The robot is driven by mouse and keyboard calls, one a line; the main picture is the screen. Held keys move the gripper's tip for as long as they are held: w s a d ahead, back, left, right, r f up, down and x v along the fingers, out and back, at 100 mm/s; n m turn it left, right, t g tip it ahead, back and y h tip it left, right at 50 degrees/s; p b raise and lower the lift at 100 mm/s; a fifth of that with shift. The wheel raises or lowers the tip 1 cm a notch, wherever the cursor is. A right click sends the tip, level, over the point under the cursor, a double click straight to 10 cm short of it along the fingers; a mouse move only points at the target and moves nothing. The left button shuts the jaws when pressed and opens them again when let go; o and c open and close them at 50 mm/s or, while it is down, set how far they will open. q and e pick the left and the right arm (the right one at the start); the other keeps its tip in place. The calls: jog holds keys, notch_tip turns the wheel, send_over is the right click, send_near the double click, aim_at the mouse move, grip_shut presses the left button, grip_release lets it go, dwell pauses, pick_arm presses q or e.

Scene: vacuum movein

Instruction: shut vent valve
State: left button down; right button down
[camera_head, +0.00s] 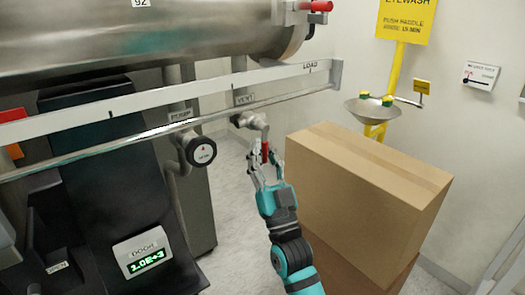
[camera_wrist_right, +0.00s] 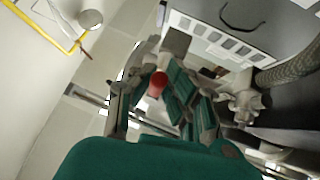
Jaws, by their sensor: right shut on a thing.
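The vent valve (camera_head: 249,120) is a small metal fitting below the VENT label, under the white rail. Its red handle (camera_head: 265,150) hangs down from it. My right gripper (camera_head: 266,170), on a teal and black arm, reaches up from below and is shut on the red handle. In the right wrist view the red handle (camera_wrist_right: 157,84) shows end-on between the fingers (camera_wrist_right: 160,98), and the metal valve body (camera_wrist_right: 241,97) is to the right. The fingers partly hide the handle. My left gripper is not in view.
A large cardboard box (camera_head: 370,185) stands close to the right of my arm. The white rail (camera_head: 200,95) and a metal bar cross above. An eyewash basin (camera_head: 372,110) stands behind the box.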

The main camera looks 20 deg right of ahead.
jog(key=shift+f, duration=0.2)
jog(key=c, duration=1.7)
grip_release()
jog(key=o, duration=0.4)
jog(key=shift+s+a+r, duration=0.1)
jog(key=shift+s+r, duration=0.05)
jog(key=shift+s, duration=0.05)
jog(key=shift+s+f, duration=0.1)
jog(key=shift+f, duration=0.15)
jog(key=v, duration=1.1)
jog(key=shift+s, duration=0.3)
